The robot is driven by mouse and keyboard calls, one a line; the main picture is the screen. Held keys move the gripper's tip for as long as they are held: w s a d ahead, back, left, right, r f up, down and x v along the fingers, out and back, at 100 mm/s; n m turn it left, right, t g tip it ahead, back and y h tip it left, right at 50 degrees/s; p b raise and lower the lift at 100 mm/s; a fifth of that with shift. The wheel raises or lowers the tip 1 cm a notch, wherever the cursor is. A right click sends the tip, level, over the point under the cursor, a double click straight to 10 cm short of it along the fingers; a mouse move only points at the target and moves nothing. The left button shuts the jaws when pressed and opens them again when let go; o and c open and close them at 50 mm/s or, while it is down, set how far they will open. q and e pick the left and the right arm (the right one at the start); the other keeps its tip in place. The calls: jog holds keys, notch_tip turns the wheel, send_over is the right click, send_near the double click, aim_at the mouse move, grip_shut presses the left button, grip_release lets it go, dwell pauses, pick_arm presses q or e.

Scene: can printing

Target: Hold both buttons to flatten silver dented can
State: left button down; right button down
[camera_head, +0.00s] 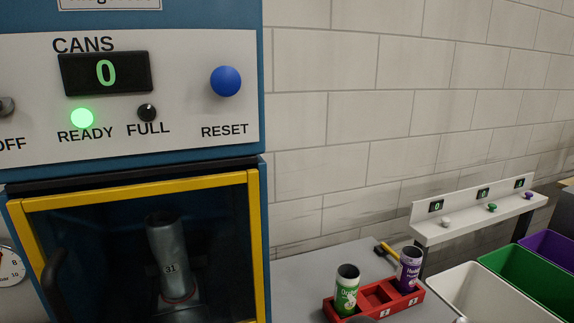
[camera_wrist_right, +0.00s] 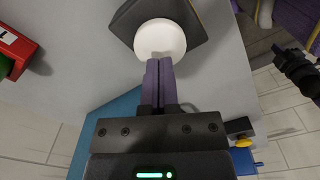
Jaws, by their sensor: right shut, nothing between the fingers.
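A silver can (camera_head: 169,255) marked 31 stands slightly tilted inside the blue machine, behind its yellow-framed door (camera_head: 135,190). The door looks closed, and dark glass dims the can's details. In the right wrist view, a round white button (camera_wrist_right: 160,40) sits on a dark housing (camera_wrist_right: 190,14). My right gripper (camera_wrist_right: 158,62) is shut and empty, with its purple fingertips at the button's edge. I cannot tell whether it is pressed. A second such button is not visible. My left gripper is not in view.
The machine's panel shows 0 (camera_head: 105,73), a lit green READY light (camera_head: 82,118) and a blue RESET knob (camera_head: 226,81). A red rack (camera_head: 375,296) holds a green can (camera_head: 347,292) and a purple can (camera_head: 409,270). White, green and purple bins stand at right.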

jog(key=shift+f, duration=0.45)
jog(key=shift+f+b, duration=0.35)
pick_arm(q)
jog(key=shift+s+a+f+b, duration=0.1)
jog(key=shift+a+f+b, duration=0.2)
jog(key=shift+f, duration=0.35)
pick_arm(e)
jog(key=shift+f, duration=0.6)
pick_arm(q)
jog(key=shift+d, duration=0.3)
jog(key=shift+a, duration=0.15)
